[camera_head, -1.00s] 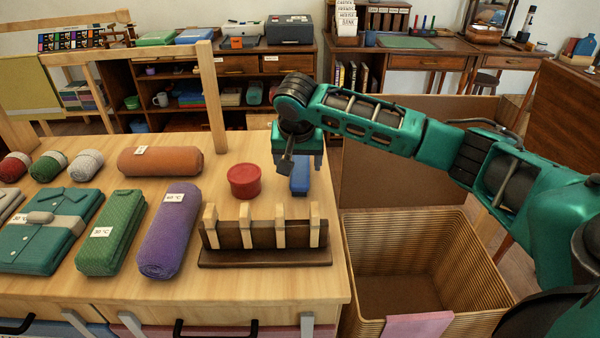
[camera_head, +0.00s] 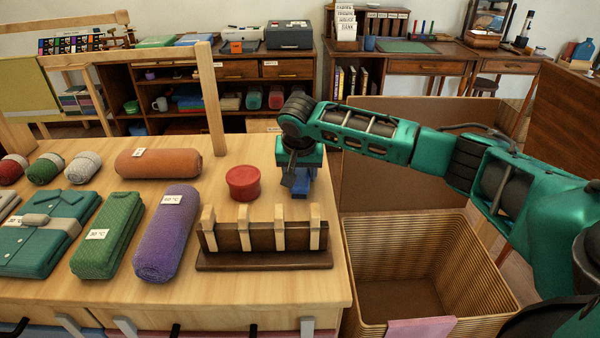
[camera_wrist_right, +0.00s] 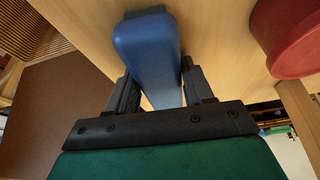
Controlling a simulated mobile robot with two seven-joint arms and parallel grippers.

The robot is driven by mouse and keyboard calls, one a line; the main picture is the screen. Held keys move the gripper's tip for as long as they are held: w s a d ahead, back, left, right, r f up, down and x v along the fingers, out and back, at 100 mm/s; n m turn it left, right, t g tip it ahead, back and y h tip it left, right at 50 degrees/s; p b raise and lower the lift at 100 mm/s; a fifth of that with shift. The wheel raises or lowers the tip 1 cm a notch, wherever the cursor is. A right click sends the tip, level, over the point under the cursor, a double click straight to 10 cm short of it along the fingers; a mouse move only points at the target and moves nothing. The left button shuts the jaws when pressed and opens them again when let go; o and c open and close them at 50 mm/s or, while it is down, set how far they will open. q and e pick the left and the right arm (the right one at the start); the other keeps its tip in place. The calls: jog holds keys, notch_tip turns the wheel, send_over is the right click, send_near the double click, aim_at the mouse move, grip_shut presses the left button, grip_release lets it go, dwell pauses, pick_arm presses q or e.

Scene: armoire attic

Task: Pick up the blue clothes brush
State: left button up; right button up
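The blue clothes brush (camera_head: 302,187) is at the right side of the wooden table top, behind the peg rack. In the right wrist view the brush (camera_wrist_right: 148,50) fills the space between the two fingers. My right gripper (camera_head: 300,180) points down over it. In the wrist view the right gripper (camera_wrist_right: 160,85) appears shut on the brush, one finger against each side. I cannot tell whether the brush is clear of the table. My left gripper is not in view.
A red round tin (camera_head: 242,183) stands just left of the brush. A dark rack with light pegs (camera_head: 262,236) is in front. Rolled cloths, such as the purple one (camera_head: 168,232), lie to the left. A wicker basket (camera_head: 480,255) stands right of the table.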

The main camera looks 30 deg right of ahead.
jog(key=c, duration=0.6)
